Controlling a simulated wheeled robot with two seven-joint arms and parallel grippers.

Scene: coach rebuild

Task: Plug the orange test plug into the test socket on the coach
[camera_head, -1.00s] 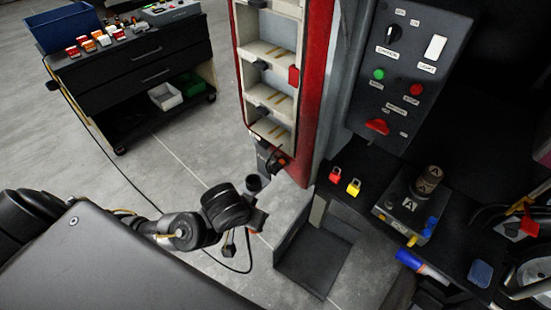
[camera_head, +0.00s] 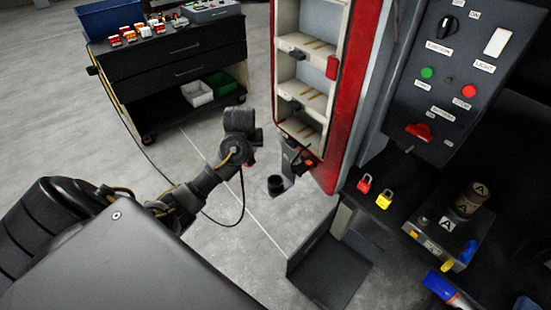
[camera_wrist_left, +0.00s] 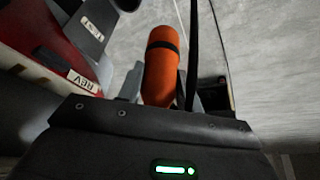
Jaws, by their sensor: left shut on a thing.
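My left gripper (camera_wrist_left: 161,88) is shut on the orange test plug (camera_wrist_left: 161,62), which stands up between the fingers in the left wrist view. In the head view the wrist hides most of the plug; a small orange patch (camera_head: 250,163) shows beside it. The plug is apart from the coach. A grey bracket with a partly readable test label (camera_wrist_left: 93,27) is at upper left in the wrist view, with a dark round part (camera_wrist_left: 127,4) at the top edge, perhaps the test socket. My right gripper is not in view.
The coach's red-edged panel (camera_head: 352,100) with shelves is just right of my gripper. A black cable (camera_head: 241,205) loops from the cart (camera_head: 175,65) to my gripper. A dark cup (camera_head: 276,184) is close by. A switch box (camera_head: 450,80) and padlocks (camera_head: 384,199) are further right.

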